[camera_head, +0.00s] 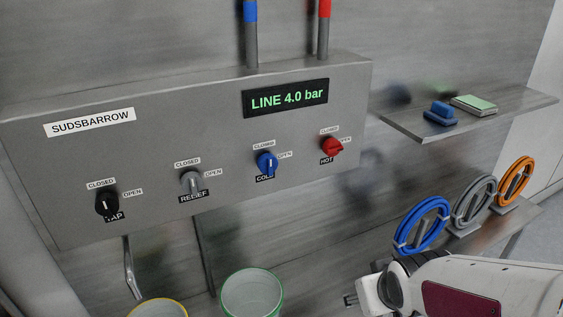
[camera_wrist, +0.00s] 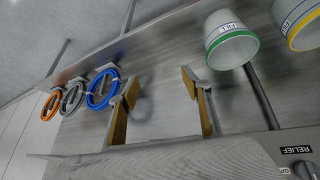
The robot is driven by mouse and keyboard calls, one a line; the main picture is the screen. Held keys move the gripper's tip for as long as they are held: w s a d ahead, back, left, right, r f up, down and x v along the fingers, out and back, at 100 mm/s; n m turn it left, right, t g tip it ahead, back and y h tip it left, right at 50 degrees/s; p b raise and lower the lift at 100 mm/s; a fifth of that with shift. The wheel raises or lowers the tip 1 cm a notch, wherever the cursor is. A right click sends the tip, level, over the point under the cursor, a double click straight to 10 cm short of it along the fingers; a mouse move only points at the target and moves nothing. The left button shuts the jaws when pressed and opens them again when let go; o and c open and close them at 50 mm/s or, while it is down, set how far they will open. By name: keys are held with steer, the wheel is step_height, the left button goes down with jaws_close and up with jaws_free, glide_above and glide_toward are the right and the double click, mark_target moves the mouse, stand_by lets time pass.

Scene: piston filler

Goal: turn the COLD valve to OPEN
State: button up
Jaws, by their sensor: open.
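The COLD valve (camera_head: 267,163) is a blue knob on the grey panel, second from the right. Its pointer looks upright, toward its CLOSED label (camera_head: 264,143); its OPEN label (camera_head: 285,154) is to the right. My gripper (camera_head: 350,299) is at the bottom of the head view, below and to the right of the valve and well apart from it. In the wrist view my gripper (camera_wrist: 160,80) has its two fingers spread with nothing between them. The COLD valve does not show in the wrist view.
A red HOT valve (camera_head: 332,147) sits right of COLD, a grey RELIEF valve (camera_head: 191,183) left. A black TAP valve (camera_head: 107,204) is farthest left. The display (camera_head: 285,98) reads LINE 4.0 bar. Blue (camera_head: 421,225), grey and orange hose coils stand right. A green-rimmed bucket (camera_head: 252,293) is below.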

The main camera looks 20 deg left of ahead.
steer(key=w+a+n+t+y, duration=0.2)
steer(key=w+a, duration=0.4)
steer(key=a, duration=0.3)
steer(key=n+t+y, duration=0.4)
steer(key=t+y, duration=0.1)
steer(key=y, duration=0.4)
glide_toward(269, 165)
steer(key=w+a, duration=0.1)
steer(key=shift+w+a, duration=0.1)
steer(key=shift+x, duration=3.75)
